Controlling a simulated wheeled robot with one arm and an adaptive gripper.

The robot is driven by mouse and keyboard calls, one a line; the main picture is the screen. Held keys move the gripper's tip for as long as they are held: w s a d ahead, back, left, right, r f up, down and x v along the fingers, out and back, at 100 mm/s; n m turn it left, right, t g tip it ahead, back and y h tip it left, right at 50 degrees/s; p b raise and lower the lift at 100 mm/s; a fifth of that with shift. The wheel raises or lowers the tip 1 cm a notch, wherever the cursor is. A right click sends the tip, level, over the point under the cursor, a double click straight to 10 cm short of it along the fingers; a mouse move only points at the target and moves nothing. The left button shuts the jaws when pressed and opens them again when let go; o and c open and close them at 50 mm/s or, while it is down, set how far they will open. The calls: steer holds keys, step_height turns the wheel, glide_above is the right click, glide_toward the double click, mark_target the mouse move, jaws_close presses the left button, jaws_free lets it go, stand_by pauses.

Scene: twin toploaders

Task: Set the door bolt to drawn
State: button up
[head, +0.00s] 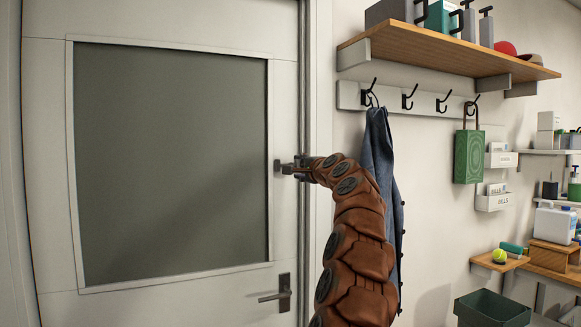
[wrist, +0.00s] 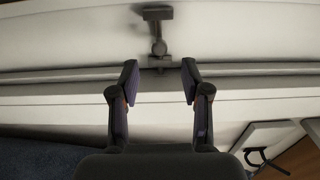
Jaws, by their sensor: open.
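The door bolt (head: 279,167) is a small dark metal fitting near the right edge of the white door (head: 170,307), at the end of my arm. In the wrist view the bolt (wrist: 158,14) shows as a plate at top centre with a short stem and knob reaching down towards the door edge. My gripper (wrist: 160,80) is open, with one finger on each side of the bolt's line and nothing between the fingers. The bolt's lower end lies just beyond the fingertips; I cannot tell if they touch. In the head view my arm's end partly hides the bolt.
A lever handle (head: 283,293) sits lower on the door. A blue garment (head: 380,150) hangs from the hook rail (head: 349,95) beside my arm. A wooden shelf (head: 450,55) juts out above. A dark green bin (head: 491,309) stands at lower right.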

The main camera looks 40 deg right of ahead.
steer(key=shift+p+x, duration=2.05)
steer(key=shift+x, duration=1.45)
jaws_close()
